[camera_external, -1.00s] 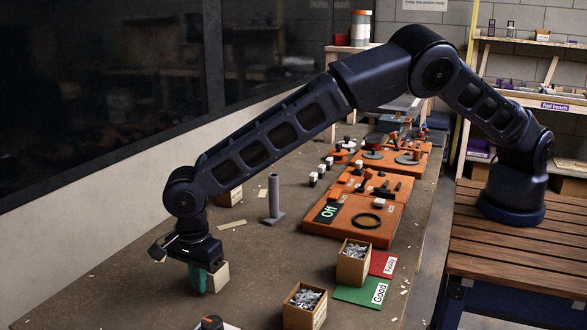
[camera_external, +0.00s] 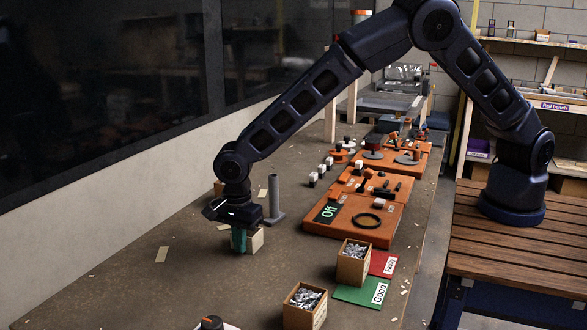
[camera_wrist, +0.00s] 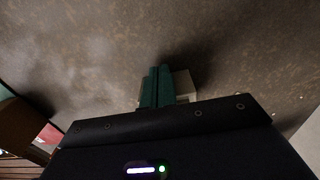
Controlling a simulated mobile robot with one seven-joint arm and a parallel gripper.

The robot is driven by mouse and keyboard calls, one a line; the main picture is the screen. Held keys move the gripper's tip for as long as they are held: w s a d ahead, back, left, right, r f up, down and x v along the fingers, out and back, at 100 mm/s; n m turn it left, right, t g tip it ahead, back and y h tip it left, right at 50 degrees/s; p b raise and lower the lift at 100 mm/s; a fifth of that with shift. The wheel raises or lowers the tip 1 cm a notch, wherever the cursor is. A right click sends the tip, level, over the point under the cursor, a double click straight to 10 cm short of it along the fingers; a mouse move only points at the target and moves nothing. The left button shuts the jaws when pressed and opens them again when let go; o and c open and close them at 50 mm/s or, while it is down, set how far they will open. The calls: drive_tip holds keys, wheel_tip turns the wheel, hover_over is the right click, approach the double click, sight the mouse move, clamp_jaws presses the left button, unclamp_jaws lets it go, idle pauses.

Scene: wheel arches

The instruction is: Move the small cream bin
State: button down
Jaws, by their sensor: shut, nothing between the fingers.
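The small cream bin (camera_external: 257,239) stands on the brown bench top, partly hidden by my gripper. My gripper (camera_external: 240,246) points down with its teal fingers shut and nothing between them. The fingers are low over the bench, right beside the left side of the bin. I cannot tell whether they touch it. In the wrist view the shut fingers (camera_wrist: 157,80) cover part of the cream bin (camera_wrist: 185,84), which shows behind and to their right.
A grey post on a foot (camera_external: 275,198) stands close behind the bin. An orange panel marked Off (camera_external: 345,236) lies to the right. Two boxes of metal parts (camera_external: 342,267) (camera_external: 290,313) and a green Good card (camera_external: 350,294) are nearer the front.

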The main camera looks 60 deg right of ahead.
sight(248, 234)
drive_tip(key=d, duration=0.4)
drive_tip(key=shift+a, duration=0.1)
